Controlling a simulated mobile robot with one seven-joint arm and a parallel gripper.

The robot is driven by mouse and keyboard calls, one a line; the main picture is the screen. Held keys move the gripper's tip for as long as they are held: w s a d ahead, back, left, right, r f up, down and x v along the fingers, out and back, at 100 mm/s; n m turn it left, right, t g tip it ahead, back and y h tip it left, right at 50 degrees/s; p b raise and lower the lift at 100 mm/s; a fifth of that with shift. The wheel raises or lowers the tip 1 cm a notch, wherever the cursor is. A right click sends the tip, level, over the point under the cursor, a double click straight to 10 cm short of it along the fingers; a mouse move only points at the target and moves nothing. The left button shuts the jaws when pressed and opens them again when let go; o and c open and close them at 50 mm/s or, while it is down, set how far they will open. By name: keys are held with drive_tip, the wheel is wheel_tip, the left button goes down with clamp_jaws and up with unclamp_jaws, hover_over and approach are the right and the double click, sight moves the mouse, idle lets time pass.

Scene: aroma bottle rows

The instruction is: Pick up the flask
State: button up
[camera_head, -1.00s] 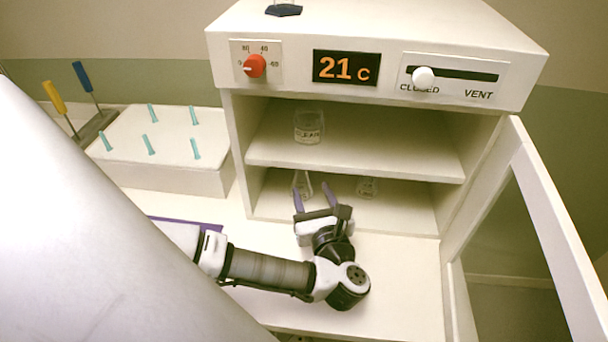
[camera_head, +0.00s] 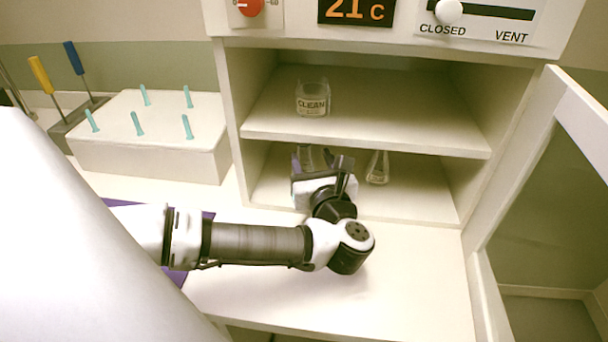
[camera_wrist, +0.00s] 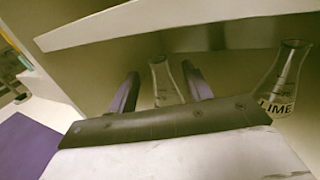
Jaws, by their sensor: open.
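A clear conical glass flask (camera_wrist: 164,82) stands between the two purple fingers of my gripper (camera_wrist: 160,88) in the wrist view. My gripper is open around it, with gaps at the sides. In the head view the gripper (camera_head: 312,158) reaches into the lower compartment of the white cabinet and mostly hides this flask. A second conical flask (camera_wrist: 279,85), labelled LIME, stands to the right in the wrist view; in the head view it is the flask (camera_head: 377,168) right of my gripper. Which flask the task means cannot be told.
A shelf (camera_head: 370,130) lies close above my gripper and bears a beaker (camera_head: 312,98) labelled CLEAN. The open cabinet door (camera_head: 545,150) stands at the right. A white block (camera_head: 150,150) with teal pegs is at the left.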

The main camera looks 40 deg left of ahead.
sight(305, 149)
drive_tip(key=shift+p+x, duration=0.35)
drive_tip(key=shift+x, duration=2.7)
drive_tip(key=shift+s+a+f, duration=0.1)
drive_tip(key=shift+s, duration=0.05)
drive_tip(key=shift+c, duration=0.4)
clamp_jaws()
